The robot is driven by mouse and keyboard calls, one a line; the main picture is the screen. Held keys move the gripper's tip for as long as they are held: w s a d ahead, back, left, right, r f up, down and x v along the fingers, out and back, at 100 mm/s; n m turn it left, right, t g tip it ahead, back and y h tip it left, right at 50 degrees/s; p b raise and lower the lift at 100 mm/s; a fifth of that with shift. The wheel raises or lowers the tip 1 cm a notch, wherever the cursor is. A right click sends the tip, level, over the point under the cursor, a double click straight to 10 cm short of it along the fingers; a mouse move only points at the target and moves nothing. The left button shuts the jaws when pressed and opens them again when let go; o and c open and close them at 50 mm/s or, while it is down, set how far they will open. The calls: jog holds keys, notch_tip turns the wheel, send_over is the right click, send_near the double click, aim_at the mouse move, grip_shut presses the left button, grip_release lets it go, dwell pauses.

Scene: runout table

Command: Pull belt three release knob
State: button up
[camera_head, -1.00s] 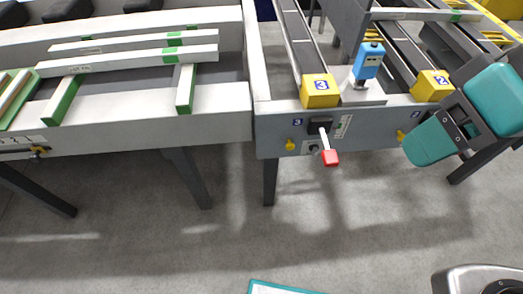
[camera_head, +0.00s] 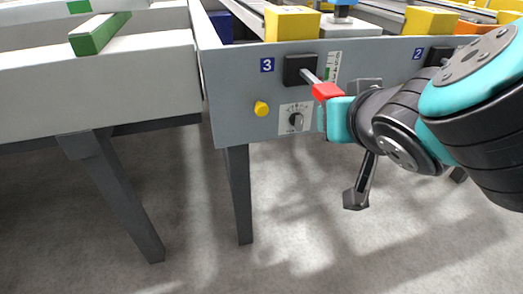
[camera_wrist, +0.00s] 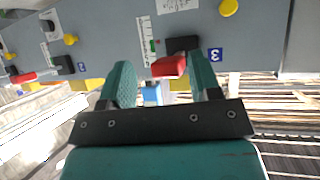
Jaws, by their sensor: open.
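The belt three panel (camera_head: 215,75) carries a blue "3" label. A round yellow knob (camera_head: 261,108) sits below the label, with a black rotary switch (camera_head: 296,119) to its right. A lever with a red grip (camera_head: 326,91) sticks out from a black block above the switch. My gripper (camera_head: 337,119) is just below and right of the red grip. In the wrist view, turned upside down, my gripper (camera_wrist: 163,78) is open, with the red grip (camera_wrist: 169,67) showing between its fingers; contact cannot be told. The yellow knob (camera_wrist: 228,8) is at that view's top edge, beyond the fingers.
A yellow block (camera_head: 291,23) stands on top above the panel. The "2" panel (camera_head: 395,50) is to the right. White rails with a green-ended bar (camera_head: 100,34) lie left. A dark table leg (camera_head: 238,195) stands below; the floor in front is clear.

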jog(key=a+f+t+y+b, duration=0.1)
jog(key=a+f+t+b, duration=0.15)
jog(key=f+b, duration=0.35)
jog(key=n+t+y+b, duration=0.2)
jog(key=t+y+b, duration=0.1)
send_near(263, 111)
jog(key=p+x, duration=0.3)
jog(key=x, duration=0.7)
jog(key=shift+w+a, duration=0.15)
jog(key=shift+w, duration=0.2)
